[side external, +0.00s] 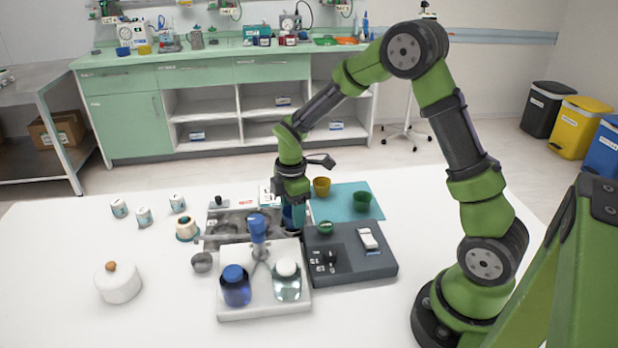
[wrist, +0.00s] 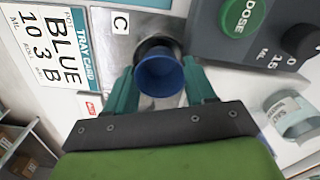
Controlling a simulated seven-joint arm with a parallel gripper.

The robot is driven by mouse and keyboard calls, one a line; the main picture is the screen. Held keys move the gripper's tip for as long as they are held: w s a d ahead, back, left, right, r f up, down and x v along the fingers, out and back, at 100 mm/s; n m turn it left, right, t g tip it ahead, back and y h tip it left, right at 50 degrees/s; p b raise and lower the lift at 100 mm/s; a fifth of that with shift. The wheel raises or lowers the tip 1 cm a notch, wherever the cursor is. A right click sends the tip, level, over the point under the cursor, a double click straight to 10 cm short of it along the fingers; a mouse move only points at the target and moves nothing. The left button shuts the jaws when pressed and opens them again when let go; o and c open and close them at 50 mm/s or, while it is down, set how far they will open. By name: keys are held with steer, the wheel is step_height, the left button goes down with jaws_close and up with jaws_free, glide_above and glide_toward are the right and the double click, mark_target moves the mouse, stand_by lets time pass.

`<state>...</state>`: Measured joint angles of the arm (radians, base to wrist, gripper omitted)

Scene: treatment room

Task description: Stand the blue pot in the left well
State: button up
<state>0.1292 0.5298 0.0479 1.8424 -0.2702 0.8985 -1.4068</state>
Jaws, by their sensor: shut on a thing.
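The blue pot (wrist: 160,76) is between the fingertips of my gripper (wrist: 163,88), mouth facing the wrist camera. In the side view my gripper (side external: 292,218) is at the right end of the metal tray with wells (side external: 212,240), and only a little of the blue pot (side external: 287,213) shows. In the wrist view a dark round well (wrist: 155,44) shows behind the pot, beside a label C (wrist: 121,22). I cannot tell whether the pot's base is inside this well or above it. The tray's other wells are partly hidden in the side view.
A grey dosing device (side external: 350,262) with a green button stands close right of my gripper. A white stand (side external: 262,308) with bottles is in front. A yellow pot (side external: 321,187) and a green pot (side external: 362,202) are on a teal mat (side external: 340,203). A tray card (wrist: 48,45) reads BLUE.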

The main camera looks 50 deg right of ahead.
steer(key=shift+f, duration=0.1)
steer(key=shift+r, duration=0.2)
stand_by(0.4)
steer(key=shift+r, duration=0.4)
steer(key=shift+r, duration=0.2)
steer(key=shift+f, duration=0.8)
stand_by(0.6)
steer(key=shift+r, duration=0.1)
steer(key=shift+r, duration=0.7)
steer(key=shift+f, duration=0.8)
stand_by(0.7)
